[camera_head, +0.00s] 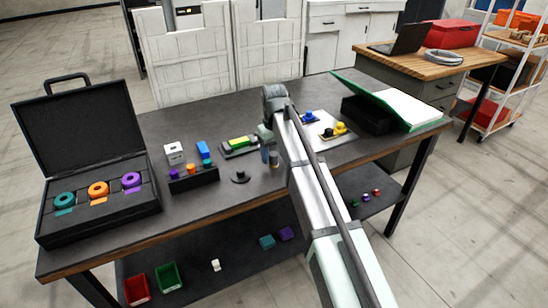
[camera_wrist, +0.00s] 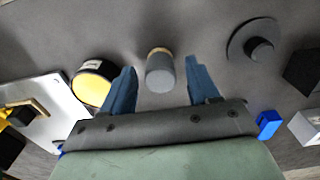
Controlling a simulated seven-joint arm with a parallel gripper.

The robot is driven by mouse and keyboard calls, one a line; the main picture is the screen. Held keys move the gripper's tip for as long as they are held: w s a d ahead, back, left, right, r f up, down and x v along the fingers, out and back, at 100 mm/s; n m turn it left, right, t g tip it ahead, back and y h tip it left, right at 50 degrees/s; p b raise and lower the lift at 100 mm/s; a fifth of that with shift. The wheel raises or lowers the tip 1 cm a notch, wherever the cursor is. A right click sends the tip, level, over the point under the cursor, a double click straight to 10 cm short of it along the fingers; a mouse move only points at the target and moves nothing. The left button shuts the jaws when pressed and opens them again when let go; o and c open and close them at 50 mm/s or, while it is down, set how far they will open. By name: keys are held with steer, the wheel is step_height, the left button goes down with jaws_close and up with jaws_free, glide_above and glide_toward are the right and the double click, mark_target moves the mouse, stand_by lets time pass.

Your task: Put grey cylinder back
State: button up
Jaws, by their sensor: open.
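The grey cylinder (camera_wrist: 160,75) has a tan band at one end. In the wrist view it is between the two blue fingers of my gripper (camera_wrist: 160,64), with a visible gap on each side. In the head view the cylinder (camera_head: 274,159) stands on the dark table, just beside my gripper (camera_head: 266,145). My gripper is open and holds nothing. A dark round base with a short peg (camera_head: 240,177) is on the table left of the cylinder; in the wrist view the base (camera_wrist: 257,46) is to the right of the fingers.
A black-and-yellow round piece (camera_wrist: 95,82) is close to the left finger. A light plate (camera_wrist: 52,112) lies beyond it. A black block with coloured pegs (camera_head: 193,178), a white cube (camera_head: 174,153) and an open black case (camera_head: 95,210) are at left. A green-lidded box (camera_head: 370,115) is at right.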

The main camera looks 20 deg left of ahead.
mark_target(274, 154)
step_height(274, 154, up, 10)
steer(key=shift+r, duration=0.15)
stand_by(0.3)
steer(key=shift+o, duration=0.4)
steer(key=shift+o, duration=0.7)
steer(key=shift+w+d+r, duration=0.1)
steer(key=shift+w+r, duration=0.05)
steer(key=shift+w, duration=0.05)
steer(key=o, duration=0.5)
steer(key=w+d+r, duration=0.1)
steer(key=w, duration=0.1)
steer(key=w+d+r, duration=0.3)
steer(key=w+r, duration=0.1)
steer(key=shift+w+d, duration=0.15)
steer(key=shift+w, duration=0.15)
steer(key=shift+o, duration=0.2)
steer(key=f, duration=0.9)
steer(key=shift+d+f, duration=0.25)
steer(key=shift+f, duration=0.05)
